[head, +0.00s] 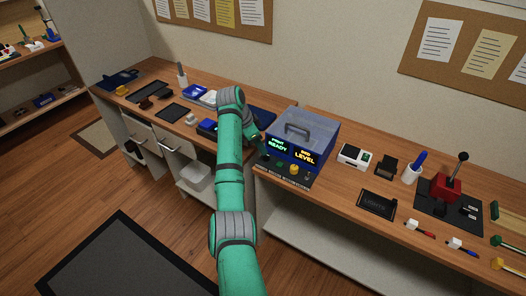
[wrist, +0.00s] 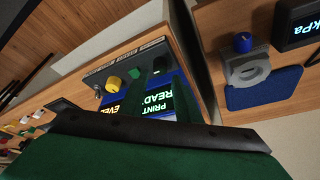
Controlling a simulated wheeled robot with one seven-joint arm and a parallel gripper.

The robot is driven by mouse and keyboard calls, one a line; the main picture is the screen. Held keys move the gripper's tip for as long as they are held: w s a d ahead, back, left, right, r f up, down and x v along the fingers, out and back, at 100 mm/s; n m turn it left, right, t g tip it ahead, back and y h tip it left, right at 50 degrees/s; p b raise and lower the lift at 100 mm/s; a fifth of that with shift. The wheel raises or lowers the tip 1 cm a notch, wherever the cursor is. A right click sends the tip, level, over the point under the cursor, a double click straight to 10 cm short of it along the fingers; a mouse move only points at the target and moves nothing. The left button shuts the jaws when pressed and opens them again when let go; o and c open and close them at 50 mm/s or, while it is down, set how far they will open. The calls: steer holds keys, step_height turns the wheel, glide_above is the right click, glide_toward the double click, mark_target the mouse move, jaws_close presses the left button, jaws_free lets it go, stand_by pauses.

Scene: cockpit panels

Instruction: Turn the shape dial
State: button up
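A blue printer-like machine (head: 312,132) with a clear lid and handle stands on the bench in the head view. Its front has a green "PRINT READY" display (head: 276,143) and a yellow "BED LEVEL" display (head: 305,156). A yellow dial (head: 293,169) sits below the displays among small dark controls; the labels are too small to read. The yellow dial also shows in the wrist view (wrist: 113,84), with a dark knob (wrist: 97,90) beside it. My gripper (head: 261,147) is near the machine's left front, partly hidden by my arm. Its finger opening is not clear, and it appears apart from the yellow dial.
A grey ring-shaped holder (wrist: 246,70) and a blue pad (wrist: 264,90) show in the wrist view.

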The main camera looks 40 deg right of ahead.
steer(key=v, duration=0.5)
